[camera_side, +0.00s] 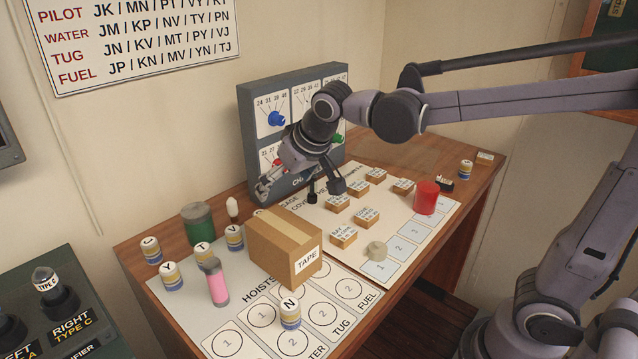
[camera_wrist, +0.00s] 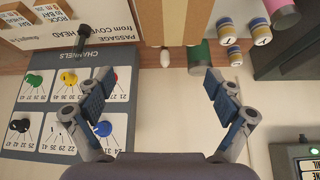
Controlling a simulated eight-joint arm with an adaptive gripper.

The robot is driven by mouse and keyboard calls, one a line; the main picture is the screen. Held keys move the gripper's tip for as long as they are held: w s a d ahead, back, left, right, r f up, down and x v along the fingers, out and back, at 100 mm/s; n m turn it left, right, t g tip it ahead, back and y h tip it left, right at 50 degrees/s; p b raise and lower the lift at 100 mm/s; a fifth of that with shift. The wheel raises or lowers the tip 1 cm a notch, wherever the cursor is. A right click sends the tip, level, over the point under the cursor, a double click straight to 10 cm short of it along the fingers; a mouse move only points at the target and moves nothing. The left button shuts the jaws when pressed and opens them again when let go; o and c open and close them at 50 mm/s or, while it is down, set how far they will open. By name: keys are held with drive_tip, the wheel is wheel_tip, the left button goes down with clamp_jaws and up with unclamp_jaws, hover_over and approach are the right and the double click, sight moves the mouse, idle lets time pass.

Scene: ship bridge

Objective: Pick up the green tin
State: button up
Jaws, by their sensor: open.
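The green tin (camera_side: 198,226) stands upright near the back left of the desk, just behind the hoists sheet. In the wrist view the green tin (camera_wrist: 199,56) is right of centre at the top, partly hidden by a finger tip. My gripper (camera_side: 300,188) hangs in front of the channels panel, to the right of the tin and apart from it. In the wrist view my gripper (camera_wrist: 157,80) has its fingers spread wide, with nothing between them.
A cardboard tape box (camera_side: 285,247) stands right of the tin. A small white piece (camera_side: 232,207) and several lettered tins (camera_side: 170,276) are near it. A black peg (camera_side: 312,189) stands by my gripper. The channels panel (camera_side: 262,95) rises behind.

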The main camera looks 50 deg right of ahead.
drive_tip(key=w+a+f, duration=0.1)
drive_tip(key=w+a, duration=0.4)
drive_tip(key=w, duration=0.3)
drive_tip(key=m, duration=0.1)
approach(197, 213)
drive_tip(key=f, duration=0.2)
drive_tip(key=shift+h, duration=0.3)
drive_tip(key=shift+w+r+x, duration=0.1)
drive_tip(key=shift+w+x, duration=0.05)
drive_tip(key=shift+x, duration=1.7)
drive_tip(key=shift+w+r+x, duration=0.1)
drive_tip(key=shift+w+x, duration=0.05)
drive_tip(key=shift+x, duration=1.75)
drive_tip(key=shift+w+r+x, duration=0.1)
drive_tip(key=shift+w+x, duration=0.05)
drive_tip(key=shift+x, duration=1.7)
drive_tip(key=shift+a, duration=0.1)
drive_tip(key=c, duration=1.4)
drive_tip(key=shift+r, duration=0.1)
drive_tip(key=shift+c, duration=0.3)
